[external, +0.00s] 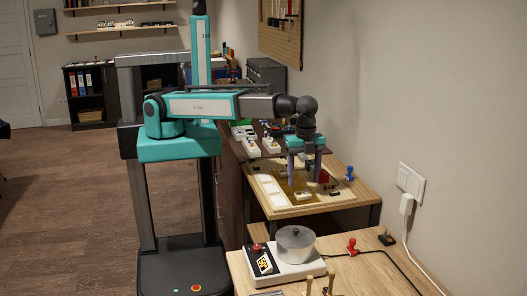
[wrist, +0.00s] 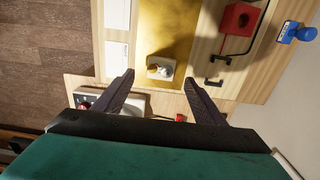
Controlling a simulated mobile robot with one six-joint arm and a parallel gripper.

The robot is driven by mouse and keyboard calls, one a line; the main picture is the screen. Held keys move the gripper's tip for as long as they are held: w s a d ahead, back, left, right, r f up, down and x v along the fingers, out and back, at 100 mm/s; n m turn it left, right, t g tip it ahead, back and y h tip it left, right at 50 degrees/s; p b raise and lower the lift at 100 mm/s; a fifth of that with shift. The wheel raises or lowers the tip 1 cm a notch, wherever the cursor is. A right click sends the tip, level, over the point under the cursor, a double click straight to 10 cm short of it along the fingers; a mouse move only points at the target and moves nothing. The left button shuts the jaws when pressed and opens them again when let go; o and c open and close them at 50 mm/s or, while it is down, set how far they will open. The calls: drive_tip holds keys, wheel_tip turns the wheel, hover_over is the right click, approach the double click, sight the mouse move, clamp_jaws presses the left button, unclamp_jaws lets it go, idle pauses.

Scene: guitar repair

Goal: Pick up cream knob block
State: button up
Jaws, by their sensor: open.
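The cream knob block (wrist: 161,68) sits on a yellow mat (wrist: 168,28) in the wrist view, with small knobs on its top. In the external view the cream block (external: 303,195) is small and lies on the same mat. My gripper (wrist: 159,80) is open and empty, with its two dark fingers spread to either side of the block in the picture. In the external view my gripper (external: 304,170) hangs pointing down above the bench, over the mat area. The fingers appear apart from the block.
A red block (wrist: 238,18), black handle-shaped pieces (wrist: 214,84) and a blue stamp (wrist: 297,32) lie to the right of the mat. White trays (wrist: 117,55) lie to its left. A round-lidded device (external: 295,245) stands on the nearer table.

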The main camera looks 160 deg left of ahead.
sight(303, 194)
drive_tip(key=shift+f, duration=0.1)
drive_tip(key=shift+s+f+p, duration=0.1)
drive_tip(key=shift+f+p, duration=1)
drive_tip(key=shift+f, duration=1.4)
drive_tip(key=c, duration=1.2)
drive_tip(key=shift+o, duration=0.2)
drive_tip(key=shift+r, duration=0.2)
